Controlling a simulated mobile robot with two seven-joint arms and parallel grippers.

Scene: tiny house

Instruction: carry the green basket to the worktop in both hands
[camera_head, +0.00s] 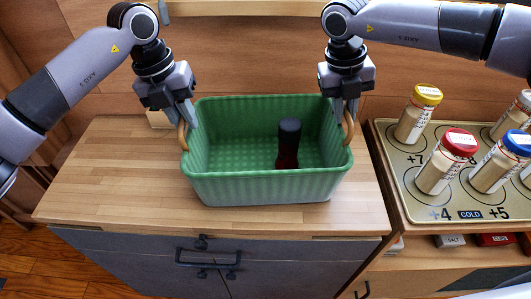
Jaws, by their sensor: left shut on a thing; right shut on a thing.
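The green basket (265,186) is on or just over the wooden worktop (110,185); I cannot tell whether its base touches. It looks level, and a dark bottle with a black cap (289,145) stands inside it. My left gripper (184,125) is shut on the basket's left tan handle (183,137). My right gripper (347,118) is shut on the right tan handle (349,134). Both grippers point downward, one at each end of the basket. The basket's underside is hidden.
To the right, a tray (405,200) holds several jars, among them a yellow-lidded one (418,113) and a red-lidded one (447,162). A wooden wall (240,60) rises behind. The worktop is bare left of the basket. Grey cabinet doors (280,265) are below.

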